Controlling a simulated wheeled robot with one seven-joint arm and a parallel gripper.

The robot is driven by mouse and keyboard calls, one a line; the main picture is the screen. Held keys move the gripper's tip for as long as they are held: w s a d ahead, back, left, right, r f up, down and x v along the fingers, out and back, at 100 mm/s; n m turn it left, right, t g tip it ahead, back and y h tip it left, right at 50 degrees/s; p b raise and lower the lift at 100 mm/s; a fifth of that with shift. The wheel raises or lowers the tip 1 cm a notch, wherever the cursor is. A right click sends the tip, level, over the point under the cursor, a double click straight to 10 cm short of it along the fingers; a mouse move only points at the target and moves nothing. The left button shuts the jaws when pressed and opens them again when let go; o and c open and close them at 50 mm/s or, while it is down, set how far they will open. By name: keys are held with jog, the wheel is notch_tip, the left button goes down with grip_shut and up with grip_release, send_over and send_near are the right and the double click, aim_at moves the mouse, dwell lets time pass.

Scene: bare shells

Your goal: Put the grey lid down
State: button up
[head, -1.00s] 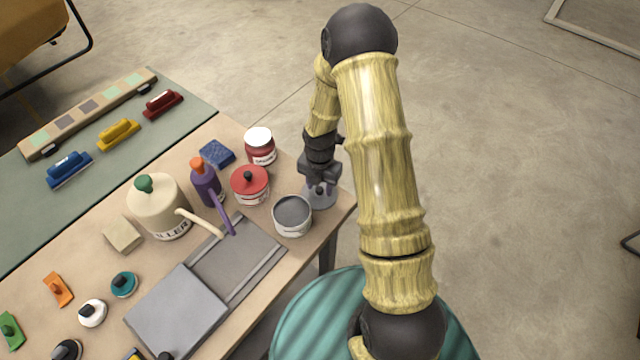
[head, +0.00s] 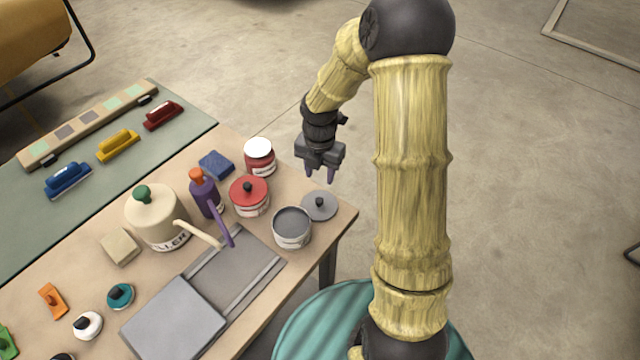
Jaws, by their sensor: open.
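The grey lid (head: 320,207), a round disc with a dark knob, lies on the table near its right corner, beside the open grey pot (head: 292,228). My gripper (head: 322,176) is open and empty, above and behind the lid in the picture and apart from it. The grey pot has no lid on it and its grey content shows.
A red-lidded pot (head: 249,197), a white-topped red jar (head: 259,155), a purple bottle (head: 205,192) and a cream jug (head: 155,219) stand left of the lid. A grey tray (head: 235,270) lies in front. The table's edge is close to the lid's right.

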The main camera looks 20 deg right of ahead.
jog(key=shift+r, duration=0.85)
jog(key=s+r+m+t, duration=0.1)
jog(key=s+r+m, duration=0.2)
jog(key=s+m, duration=0.4)
jog(key=s+r+m+t, duration=0.1)
jog(key=s+r+m, duration=0.3)
jog(key=m, duration=1.7)
jog(key=s, duration=0.3)
jog(key=shift+s+r+t, duration=0.3)
jog(key=shift+c, duration=0.6)
